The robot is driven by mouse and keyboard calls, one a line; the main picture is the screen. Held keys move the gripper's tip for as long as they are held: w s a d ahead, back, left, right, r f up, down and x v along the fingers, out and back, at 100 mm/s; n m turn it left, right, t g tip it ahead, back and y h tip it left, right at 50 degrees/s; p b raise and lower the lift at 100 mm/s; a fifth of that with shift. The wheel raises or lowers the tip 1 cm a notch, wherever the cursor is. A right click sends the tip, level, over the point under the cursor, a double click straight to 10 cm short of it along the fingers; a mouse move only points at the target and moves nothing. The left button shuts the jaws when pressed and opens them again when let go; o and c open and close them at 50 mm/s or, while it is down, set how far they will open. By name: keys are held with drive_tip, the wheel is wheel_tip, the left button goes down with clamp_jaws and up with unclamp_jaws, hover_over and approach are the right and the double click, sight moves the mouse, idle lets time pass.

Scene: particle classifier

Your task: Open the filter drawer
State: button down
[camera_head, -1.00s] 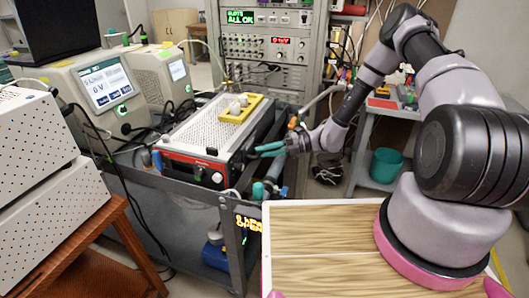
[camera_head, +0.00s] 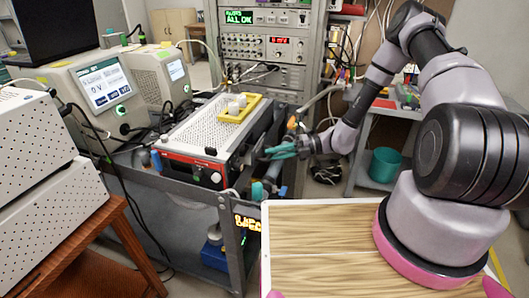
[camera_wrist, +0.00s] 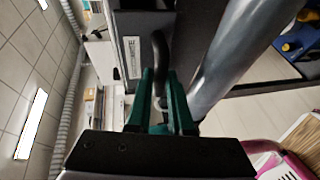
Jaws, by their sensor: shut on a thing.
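The filter drawer (camera_wrist: 135,55) shows in the wrist view as a dark front with a pale label. A curved black handle (camera_wrist: 161,52) stands out from it between the green fingers of my gripper (camera_wrist: 163,78). The jaws are shut on this handle. In the head view my gripper (camera_head: 281,150) is at the right side of the instrument with the perforated top (camera_head: 205,127). A dark part sticks out between that side and the fingers. How far the drawer is out is hard to tell.
The instrument rests on a dark cart (camera_head: 190,187), whose rail and post stand below my gripper. A grey pole (camera_wrist: 232,60) runs close beside the fingers in the wrist view. A yellow tray (camera_head: 240,109) sits on the instrument. A teal bin (camera_head: 385,165) stands at the right.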

drive_tip(key=d, duration=0.1)
drive_tip(key=s+d, duration=0.1)
drive_tip(key=d, duration=0.1)
drive_tip(key=s+d, duration=0.1)
drive_tip(key=d, duration=0.1)
drive_tip(key=shift+d, duration=0.15)
drive_tip(key=c, duration=0.8)
unclamp_jaws()
drive_tip(key=v, duration=1)
drive_tip(key=shift+d, duration=0.4)
drive_tip(key=shift+w, duration=0.1)
